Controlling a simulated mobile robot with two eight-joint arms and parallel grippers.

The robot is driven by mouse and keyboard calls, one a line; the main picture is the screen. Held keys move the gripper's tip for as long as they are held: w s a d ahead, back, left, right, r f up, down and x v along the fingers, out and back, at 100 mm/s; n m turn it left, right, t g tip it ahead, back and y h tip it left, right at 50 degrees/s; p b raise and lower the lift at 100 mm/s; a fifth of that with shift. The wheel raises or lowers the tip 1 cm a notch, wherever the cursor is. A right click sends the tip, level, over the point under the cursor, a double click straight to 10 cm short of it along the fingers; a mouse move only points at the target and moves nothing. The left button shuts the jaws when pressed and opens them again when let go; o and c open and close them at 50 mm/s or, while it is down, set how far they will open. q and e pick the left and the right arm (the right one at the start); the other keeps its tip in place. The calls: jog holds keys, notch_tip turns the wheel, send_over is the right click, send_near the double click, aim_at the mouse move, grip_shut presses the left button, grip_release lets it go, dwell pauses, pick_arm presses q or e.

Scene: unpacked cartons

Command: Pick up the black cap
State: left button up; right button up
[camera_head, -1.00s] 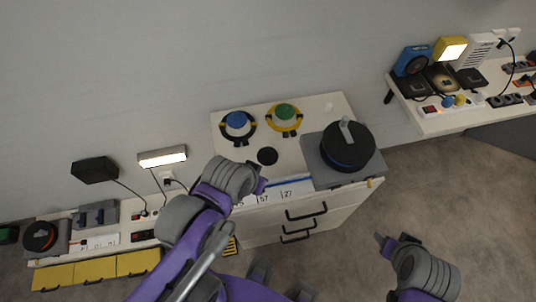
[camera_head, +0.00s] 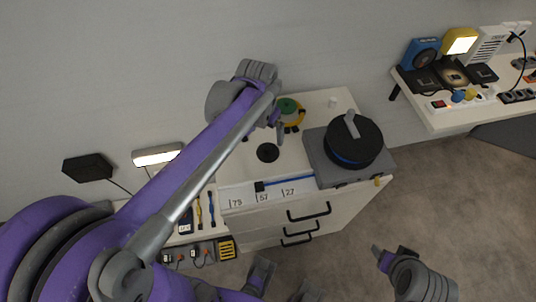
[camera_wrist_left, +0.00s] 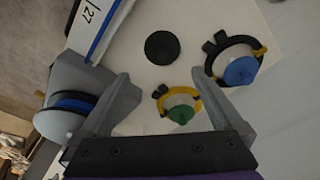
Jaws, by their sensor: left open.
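The black cap (camera_head: 268,152), a round dark disc, lies on the white cabinet top. It also shows whole in the left wrist view (camera_wrist_left: 162,47), just beyond the space between my fingertips. My left gripper (camera_head: 279,131) is above the cabinet top, near the cap in the head view. In the wrist view its two fingers (camera_wrist_left: 163,77) are spread wide with nothing between their tips, and the cap is apart from them. My right gripper (camera_head: 382,256) is low at the right, away from the cabinet; its finger gap is unclear.
A green knob with a yellow ring (camera_wrist_left: 181,110) and a blue knob with a black ring (camera_wrist_left: 240,71) are close to my left fingers. A grey box with a black disc (camera_head: 352,145) stands right of the cap. A blue-marked scale (camera_head: 287,183) runs along the front edge.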

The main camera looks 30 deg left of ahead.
aim_at(268, 147)
pick_arm(q)
jog(key=shift+w+a+f, duration=0.25)
jog(key=shift+w+f, duration=0.25)
jog(key=shift+f, duration=0.1)
jog(key=f, duration=0.3)
jog(key=f+b, duration=0.1)
jog(key=f, duration=0.2)
jog(key=w+f, duration=0.1)
jog(key=f, duration=0.3)
jog(key=shift+b, duration=0.3)
jog(key=shift+c, duration=0.3)
jog(key=c, duration=1.1)
notch_tip(268, 147, up, 10)
jog(key=shift+r+p, duration=0.1)
jog(key=shift+p, duration=0.65)
jog(key=shift+w, duration=0.1)
